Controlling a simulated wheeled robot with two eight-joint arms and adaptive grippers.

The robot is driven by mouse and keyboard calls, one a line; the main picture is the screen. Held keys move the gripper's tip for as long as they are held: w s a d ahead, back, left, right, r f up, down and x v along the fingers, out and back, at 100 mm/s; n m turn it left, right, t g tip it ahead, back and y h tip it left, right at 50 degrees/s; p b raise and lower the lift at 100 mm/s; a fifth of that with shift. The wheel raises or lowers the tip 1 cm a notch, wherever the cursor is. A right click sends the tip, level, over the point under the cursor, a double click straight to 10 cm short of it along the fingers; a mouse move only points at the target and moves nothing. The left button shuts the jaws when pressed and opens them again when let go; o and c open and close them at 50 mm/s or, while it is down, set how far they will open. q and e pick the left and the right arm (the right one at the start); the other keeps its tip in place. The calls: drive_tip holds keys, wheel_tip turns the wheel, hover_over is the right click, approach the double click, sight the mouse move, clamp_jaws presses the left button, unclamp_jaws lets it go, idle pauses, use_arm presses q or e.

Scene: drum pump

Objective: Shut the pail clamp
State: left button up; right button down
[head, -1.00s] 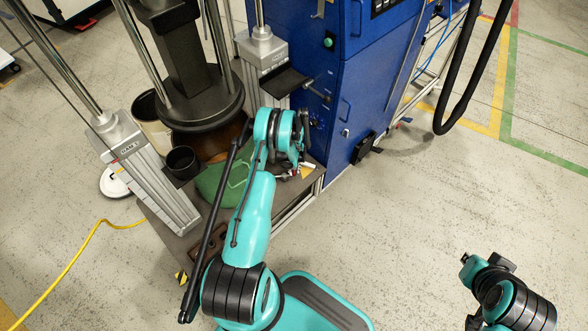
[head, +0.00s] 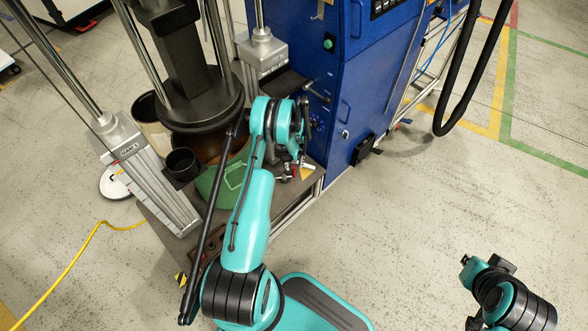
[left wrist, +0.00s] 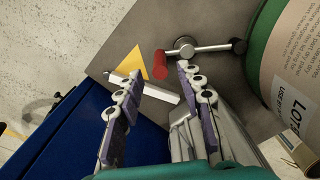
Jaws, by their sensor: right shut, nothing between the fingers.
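The green pail (head: 212,187) stands on the dark plate behind my left arm; its labelled side (left wrist: 283,60) shows at the right of the left wrist view. The pail clamp (left wrist: 187,46) is beside it: a grey hub, a metal bar reaching toward the pail to a dark tip, and a short red handle (left wrist: 160,63). My left gripper (left wrist: 158,80) is open and empty, its fingers on either side below the red handle, apart from it as far as I can tell. My right gripper (head: 467,261) is far off at the lower right, shut and empty, its fingers hardly distinguishable.
A yellow triangle sign (left wrist: 137,64) and a pale bar (left wrist: 150,90) lie on the plate near the clamp. A blue cabinet (head: 347,110) stands right behind. A grey press column (head: 150,170) and a black cup (head: 182,163) are left. The floor at right is clear.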

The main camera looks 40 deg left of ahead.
use_arm(q)
wheel_tip(320, 180, up, 7)
drive_tip(key=shift+s+f, duration=0.1)
idle(0.7)
